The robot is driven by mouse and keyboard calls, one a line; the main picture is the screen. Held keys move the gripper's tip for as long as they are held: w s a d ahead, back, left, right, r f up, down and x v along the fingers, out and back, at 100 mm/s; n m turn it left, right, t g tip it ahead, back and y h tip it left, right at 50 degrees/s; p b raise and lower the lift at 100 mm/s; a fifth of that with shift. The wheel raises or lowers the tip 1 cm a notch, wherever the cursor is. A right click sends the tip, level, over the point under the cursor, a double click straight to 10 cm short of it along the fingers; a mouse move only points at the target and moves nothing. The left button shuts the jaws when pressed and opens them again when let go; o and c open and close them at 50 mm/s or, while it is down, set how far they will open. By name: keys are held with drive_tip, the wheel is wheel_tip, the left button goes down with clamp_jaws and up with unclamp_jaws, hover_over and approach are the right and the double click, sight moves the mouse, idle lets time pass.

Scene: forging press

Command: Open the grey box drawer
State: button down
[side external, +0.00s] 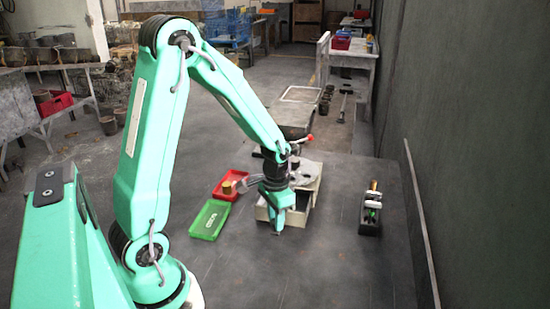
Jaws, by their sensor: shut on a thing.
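The grey box (311,178), light beige-grey in the picture, stands on the dark table. Its drawer (263,212) shows at the front and sticks out toward the camera, with a dark gap between it and the box. My gripper (277,227) points down at the front of the drawer and is shut on it, at what seems to be the handle. The handle itself is hidden by the gripper. My arm also hides part of the box top.
A green tray (196,232) and a red tray (218,193) with a brass-coloured piece (227,187) lie left of the box. A dark holder (370,226) with small upright items stands to the right. A wall rises at far right. The table in front is clear.

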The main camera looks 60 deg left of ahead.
drive_tip(key=shift+w, duration=0.1)
drive_tip(key=c, duration=1.2)
unclamp_jaws()
drive_tip(key=shift+r, duration=0.1)
drive_tip(key=shift+r, duration=3.8)
drive_tip(key=shift+r, duration=0.15)
